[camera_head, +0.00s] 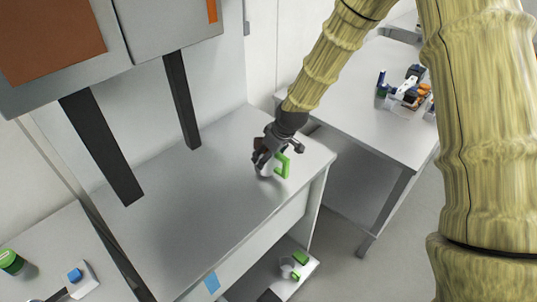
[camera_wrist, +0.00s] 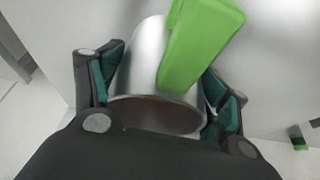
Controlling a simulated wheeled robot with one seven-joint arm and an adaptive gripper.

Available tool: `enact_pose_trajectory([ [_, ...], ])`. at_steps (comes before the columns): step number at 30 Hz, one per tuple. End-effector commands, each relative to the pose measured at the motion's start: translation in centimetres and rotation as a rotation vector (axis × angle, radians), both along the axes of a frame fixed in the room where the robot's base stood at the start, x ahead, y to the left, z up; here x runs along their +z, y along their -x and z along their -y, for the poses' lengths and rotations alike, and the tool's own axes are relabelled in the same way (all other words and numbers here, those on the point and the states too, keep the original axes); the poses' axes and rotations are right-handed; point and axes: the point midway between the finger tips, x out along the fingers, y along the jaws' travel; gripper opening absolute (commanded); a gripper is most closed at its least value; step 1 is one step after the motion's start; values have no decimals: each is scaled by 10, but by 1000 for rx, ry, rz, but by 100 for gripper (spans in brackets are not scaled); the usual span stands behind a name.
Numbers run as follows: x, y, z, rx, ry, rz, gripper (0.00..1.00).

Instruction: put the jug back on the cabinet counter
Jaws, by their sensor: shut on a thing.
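The jug (camera_head: 286,168) has a silvery metal body and an angular green handle. It is at the right end of the grey cabinet counter (camera_head: 190,200). My gripper (camera_head: 265,158) reaches down from above and is shut on the jug's body, with the handle sticking out to the right. In the wrist view the jug (camera_wrist: 145,52) sits between the two teal-padded fingers, its round end toward the camera and the green handle above. Whether the jug's base touches the counter or hovers just over it, I cannot tell.
Dark posts (camera_head: 182,100) join the counter to a raised cabinet (camera_head: 60,35). A white-and-green item (camera_head: 288,268) sits on a low shelf below the right end. A side table (camera_head: 370,125) holds several tools. The counter's middle is clear.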

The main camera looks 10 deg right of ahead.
Motion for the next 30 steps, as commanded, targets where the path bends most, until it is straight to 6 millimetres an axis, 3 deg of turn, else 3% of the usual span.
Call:
enact_pose_trajectory([
  [19,-15,0,0,0,-1,1,28],
  [20,-15,0,0,0,0,0,78],
  [21,-15,0,0,0,0,0,86],
  [23,-15,0,0,-1,0,0,96],
  [30,-15,0,0,-1,0,0,96],
])
